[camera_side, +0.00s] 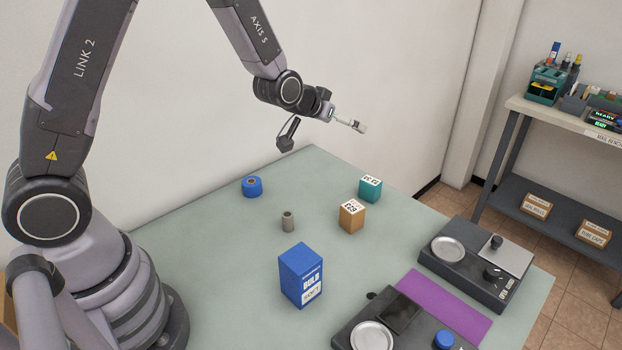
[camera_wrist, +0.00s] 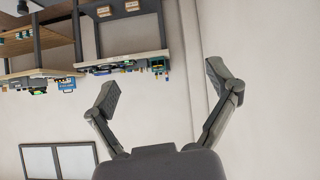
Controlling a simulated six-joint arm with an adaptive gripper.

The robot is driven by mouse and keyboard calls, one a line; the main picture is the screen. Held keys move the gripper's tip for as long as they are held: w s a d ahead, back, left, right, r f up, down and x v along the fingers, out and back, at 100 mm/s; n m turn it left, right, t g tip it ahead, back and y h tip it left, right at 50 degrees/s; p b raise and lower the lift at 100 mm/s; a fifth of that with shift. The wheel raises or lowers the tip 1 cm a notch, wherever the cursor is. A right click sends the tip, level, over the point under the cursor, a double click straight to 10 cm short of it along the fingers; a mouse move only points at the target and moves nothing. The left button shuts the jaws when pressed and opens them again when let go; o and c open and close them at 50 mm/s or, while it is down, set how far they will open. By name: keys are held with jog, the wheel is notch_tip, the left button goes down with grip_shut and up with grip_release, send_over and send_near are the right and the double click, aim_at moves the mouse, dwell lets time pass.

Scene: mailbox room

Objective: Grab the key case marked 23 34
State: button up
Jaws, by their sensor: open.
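A teal box (camera_side: 370,190) stands on the green table with a white label on top. Its print looks like two pairs of digits but is too small to read surely. A tan box (camera_side: 351,218) with a white top label stands just in front of it; that marking is also unclear. My gripper (camera_side: 357,126) is high above the table's back edge, pointing right, well clear of both boxes. In the wrist view my gripper (camera_wrist: 163,85) has its two fingers spread wide with nothing between them. Neither box shows in the wrist view.
A blue tape roll (camera_side: 252,187), a grey cylinder (camera_side: 288,221) and a blue bulb box (camera_side: 301,276) stand on the table (camera_side: 215,230). Two dark devices (camera_side: 478,262) and a purple mat (camera_side: 440,305) lie at the front right. A workbench (camera_side: 570,118) stands beyond.

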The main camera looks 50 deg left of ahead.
notch_tip(320, 180, down, 10)
jog(key=w+r+t, duration=0.1)
jog(key=w, duration=0.2)
jog(key=t+y, duration=0.2)
send_near(370, 181)
jog(key=x, duration=0.5)
jog(key=shift+w+f, duration=0.1)
jog(key=shift+f, duration=0.25)
jog(key=shift+x, duration=2.95)
jog(key=shift+r, duration=0.15)
jog(key=shift+c, duration=0.3)
jog(key=c, duration=1.2)
jog(key=shift+r, duration=0.15)
